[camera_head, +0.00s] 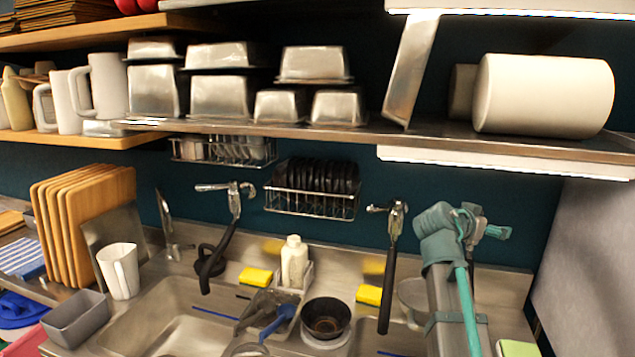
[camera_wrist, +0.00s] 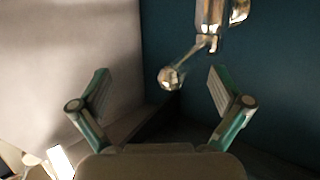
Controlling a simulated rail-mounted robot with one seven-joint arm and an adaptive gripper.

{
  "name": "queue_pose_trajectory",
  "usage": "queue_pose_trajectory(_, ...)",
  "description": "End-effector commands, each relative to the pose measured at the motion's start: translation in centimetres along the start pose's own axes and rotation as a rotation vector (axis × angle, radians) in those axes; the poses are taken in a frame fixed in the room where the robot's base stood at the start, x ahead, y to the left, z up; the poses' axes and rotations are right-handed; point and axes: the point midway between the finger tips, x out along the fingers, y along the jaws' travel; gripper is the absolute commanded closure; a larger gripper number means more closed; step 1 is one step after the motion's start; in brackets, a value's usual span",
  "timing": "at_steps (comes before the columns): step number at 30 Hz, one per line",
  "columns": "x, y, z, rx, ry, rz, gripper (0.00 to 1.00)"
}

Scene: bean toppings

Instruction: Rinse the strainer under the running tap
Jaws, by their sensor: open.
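My gripper (camera_head: 487,222) is raised above the right end of the sink counter, close to the back wall. In the wrist view my gripper (camera_wrist: 160,88) is open and empty, fingers spread wide. A metal tap lever with a round knob (camera_wrist: 171,78) shows beyond and between the fingers; I cannot tell any contact. Two wall taps with black hoses show in the head view, a left tap (camera_head: 233,190) and a right tap (camera_head: 396,208). I see no running water. A round metallic dish (camera_head: 414,294), partly hidden by my arm, could be the strainer, but I cannot tell.
A dark bowl (camera_head: 326,318), a white bottle (camera_head: 294,262) and yellow sponges (camera_head: 256,277) stand around the sink (camera_head: 150,318). A metal shelf (camera_head: 330,132) with pans overhangs the taps. A wire rack (camera_head: 310,203) of dark dishes hangs on the wall.

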Motion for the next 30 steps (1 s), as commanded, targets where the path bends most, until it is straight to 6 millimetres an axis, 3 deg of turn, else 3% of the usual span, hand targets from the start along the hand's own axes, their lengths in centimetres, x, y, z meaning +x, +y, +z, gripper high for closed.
queue_pose_trajectory(15,-5.6,0.0,0.1,0.000,0.000,-0.001,0.00)
queue_pose_trajectory(30,-6.4,-0.4,0.2,0.000,-0.001,-0.008,0.00)
